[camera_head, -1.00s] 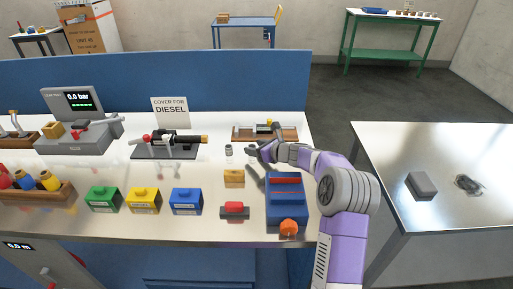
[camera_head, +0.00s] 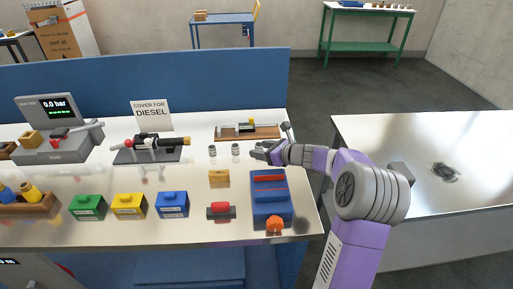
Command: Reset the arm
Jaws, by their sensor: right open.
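My right arm comes in from the lower right in the head view. Its right gripper (camera_head: 259,152) is open and hovers over the back right of the white bench (camera_head: 90,180). It is just right of two small metal cylinders, one (camera_head: 236,149) close to its fingertips and one (camera_head: 212,151) further left. I see nothing between the fingers. A blue box with red strips and an orange knob (camera_head: 271,203) stands in front of the gripper. My left gripper is not in view.
A wooden-based fixture (camera_head: 247,132) lies behind the gripper. Green (camera_head: 88,206), yellow (camera_head: 129,205) and blue (camera_head: 172,204) blocks stand left. A sign (camera_head: 152,113) stands behind a black nozzle device (camera_head: 150,147). A metal table (camera_head: 430,210) at right is mostly clear, partly hidden by my arm.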

